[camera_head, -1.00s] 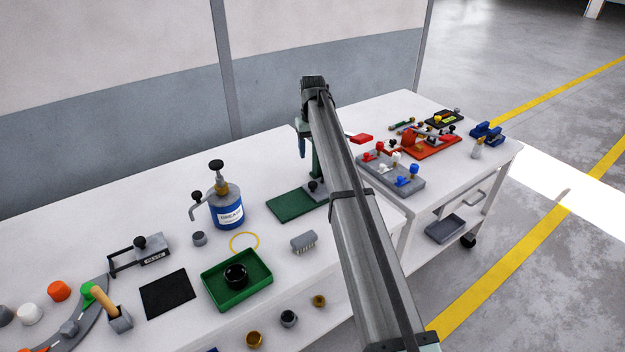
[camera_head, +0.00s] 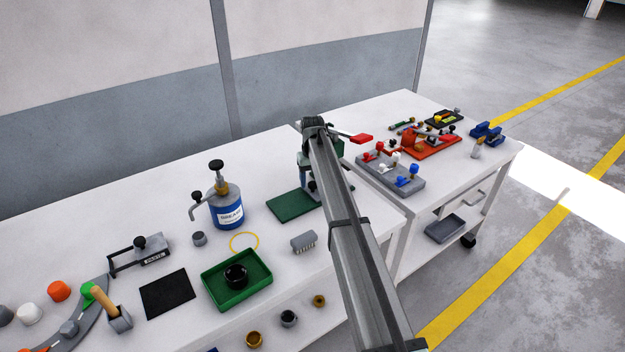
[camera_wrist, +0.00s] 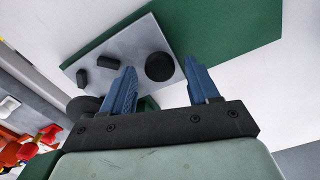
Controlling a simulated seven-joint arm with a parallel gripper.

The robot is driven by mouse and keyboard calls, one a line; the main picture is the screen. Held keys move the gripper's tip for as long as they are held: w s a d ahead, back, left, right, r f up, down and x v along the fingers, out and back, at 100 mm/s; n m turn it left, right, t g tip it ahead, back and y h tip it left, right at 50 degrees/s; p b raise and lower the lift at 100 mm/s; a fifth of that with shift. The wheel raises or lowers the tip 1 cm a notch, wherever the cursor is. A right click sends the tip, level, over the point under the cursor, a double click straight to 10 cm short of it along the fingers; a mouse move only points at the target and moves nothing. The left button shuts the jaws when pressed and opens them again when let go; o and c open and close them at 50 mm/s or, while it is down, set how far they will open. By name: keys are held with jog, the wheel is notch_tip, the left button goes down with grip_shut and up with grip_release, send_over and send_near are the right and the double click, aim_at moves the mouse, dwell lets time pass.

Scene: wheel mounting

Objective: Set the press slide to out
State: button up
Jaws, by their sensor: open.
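The press stands at the right end of the near bench, with a green base plate (camera_head: 290,206) and a red handle (camera_head: 350,138). My arm hides most of its column. In the wrist view a grey slide plate (camera_wrist: 133,50) lies on the green base (camera_wrist: 225,30). It carries a round black knob (camera_wrist: 160,68) and two small black blocks. My gripper (camera_wrist: 161,70) is open and empty, pointing down above the plate. The knob appears between its two blue fingers; the height gap cannot be judged.
A lever panel (camera_head: 392,178) sits on the second table to the right.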

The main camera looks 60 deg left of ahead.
jog(key=shift+c, duration=0.3)
grip_shut()
dwell(0.3)
